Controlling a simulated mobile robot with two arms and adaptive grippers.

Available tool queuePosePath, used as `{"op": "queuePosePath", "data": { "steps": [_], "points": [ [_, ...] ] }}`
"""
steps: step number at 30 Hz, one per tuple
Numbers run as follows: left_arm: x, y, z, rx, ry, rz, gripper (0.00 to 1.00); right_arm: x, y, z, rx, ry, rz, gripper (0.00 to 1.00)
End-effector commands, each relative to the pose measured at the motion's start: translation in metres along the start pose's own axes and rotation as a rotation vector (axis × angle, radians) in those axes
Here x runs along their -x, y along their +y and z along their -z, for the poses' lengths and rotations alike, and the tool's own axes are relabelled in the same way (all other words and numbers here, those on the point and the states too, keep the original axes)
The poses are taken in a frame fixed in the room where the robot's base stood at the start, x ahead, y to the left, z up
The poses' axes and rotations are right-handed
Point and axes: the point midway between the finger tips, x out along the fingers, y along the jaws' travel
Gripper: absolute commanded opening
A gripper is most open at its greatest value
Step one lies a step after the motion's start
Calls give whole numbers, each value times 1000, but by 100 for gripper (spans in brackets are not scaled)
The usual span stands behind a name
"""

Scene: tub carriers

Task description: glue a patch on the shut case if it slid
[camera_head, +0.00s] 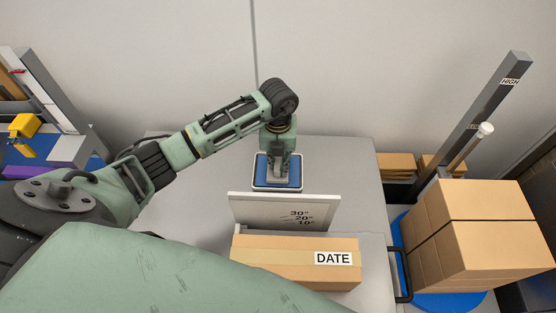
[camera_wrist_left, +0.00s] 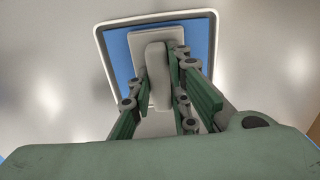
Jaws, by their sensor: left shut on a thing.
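The shut cardboard case (camera_head: 285,274) lies at the front of the grey table, with a tape strip and a white DATE label (camera_head: 333,258) on it. My left gripper (camera_head: 279,172) points down behind it, over a blue pad with a pale rim (camera_head: 257,172). In the left wrist view its fingers are shut on a grey handle (camera_wrist_left: 155,62) on a flat grey plate (camera_wrist_left: 170,34). The plate lies over the blue pad (camera_wrist_left: 120,55); I cannot tell whether they touch. No separate patch can be made out. My right gripper is out of view.
A pale upright panel (camera_head: 262,210) marked 30°, 20°, 10° stands between pad and case. Stacked cartons (camera_head: 480,225) stand on a blue base at right, beside a grey post (camera_head: 490,105) marked HIGH. The table's (camera_head: 352,172) back right is clear.

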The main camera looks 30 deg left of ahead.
Motion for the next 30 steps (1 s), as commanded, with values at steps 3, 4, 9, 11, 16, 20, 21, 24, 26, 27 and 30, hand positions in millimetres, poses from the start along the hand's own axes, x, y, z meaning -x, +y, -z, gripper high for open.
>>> {"op": "queuePosePath", "data": {
  "steps": [3, 4, 9, 11, 16, 20, 21, 24, 26, 27, 30],
  "points": [
    [-2, 0, 1, 0, 2, -2, 0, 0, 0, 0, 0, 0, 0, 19],
    [-2, 0, 1, 0, 3, -2, 0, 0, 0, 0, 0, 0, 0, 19],
    [-2, 0, 1, -1, 3, -2, 0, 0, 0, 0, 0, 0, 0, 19],
    [-1, 0, 1, -1, 3, -2, 0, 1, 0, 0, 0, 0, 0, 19],
    [10, 0, 1, -1, 2, -2, 0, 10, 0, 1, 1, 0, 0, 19],
    [22, 0, 0, -1, 1, -1, 0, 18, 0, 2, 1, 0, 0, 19],
    [25, 0, 0, -1, 1, -1, 0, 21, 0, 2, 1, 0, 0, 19],
    [33, 0, 0, -1, 0, -1, 0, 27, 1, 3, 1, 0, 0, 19],
    [38, 0, 0, -1, 0, -1, 0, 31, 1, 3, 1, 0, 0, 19],
    [42, 0, 0, -1, 0, 0, 0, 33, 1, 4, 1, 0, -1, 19],
    [50, 0, 0, -1, 0, -1, 0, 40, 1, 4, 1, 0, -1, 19]
  ]
}}
